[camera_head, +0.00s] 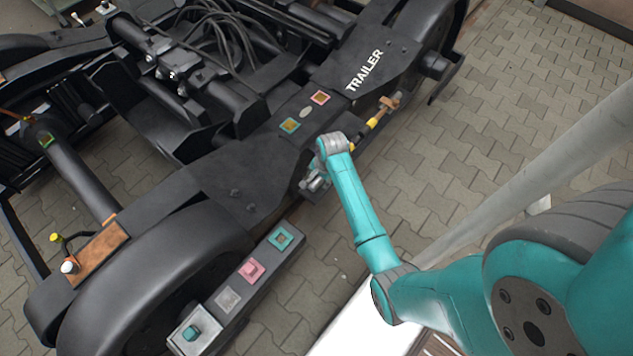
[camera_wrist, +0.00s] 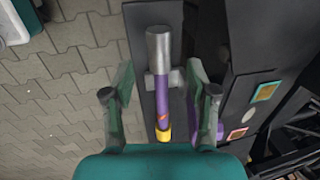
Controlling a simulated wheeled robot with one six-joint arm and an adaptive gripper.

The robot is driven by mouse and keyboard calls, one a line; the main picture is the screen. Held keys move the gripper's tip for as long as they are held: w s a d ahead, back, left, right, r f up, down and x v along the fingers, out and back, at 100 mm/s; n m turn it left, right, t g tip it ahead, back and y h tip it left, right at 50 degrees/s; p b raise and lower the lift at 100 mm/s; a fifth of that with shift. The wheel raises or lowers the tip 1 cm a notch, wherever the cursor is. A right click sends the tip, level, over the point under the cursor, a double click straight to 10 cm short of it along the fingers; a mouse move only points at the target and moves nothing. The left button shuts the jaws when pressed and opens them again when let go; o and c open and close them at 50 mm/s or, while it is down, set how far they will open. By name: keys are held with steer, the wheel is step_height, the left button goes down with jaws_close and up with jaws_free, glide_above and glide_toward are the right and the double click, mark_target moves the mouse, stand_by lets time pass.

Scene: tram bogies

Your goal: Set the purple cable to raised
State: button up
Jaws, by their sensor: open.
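The purple cable (camera_wrist: 160,104) shows in the wrist view as a short purple rod with a broad silver-grey end at the top and a yellow band at the bottom. It lies in front of a dark plate on the bogie's side. My gripper (camera_wrist: 160,78) is open, with one finger on each side of the cable and a visible gap to both. In the head view my gripper (camera_head: 316,183) is at the bogie's side, below the TRAILER plate. There my wrist and gripper hide most of the cable, and its position cannot be read.
A yellow and orange fitting (camera_head: 376,118) sits further along the same side. Coloured square tags (camera_head: 320,97) lie on the bogie frame (camera_head: 235,180). A control box with several coloured squares (camera_head: 252,270) stands beside the wheel (camera_head: 150,285). Paving (camera_head: 500,150) to the right is clear.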

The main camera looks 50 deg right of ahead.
mark_target(317, 182)
steer(key=shift+w+f, duration=0.25)
steer(key=shift+f, duration=0.95)
steer(key=shift+w+f, duration=0.25)
steer(key=shift+f, duration=0.95)
jaws_close()
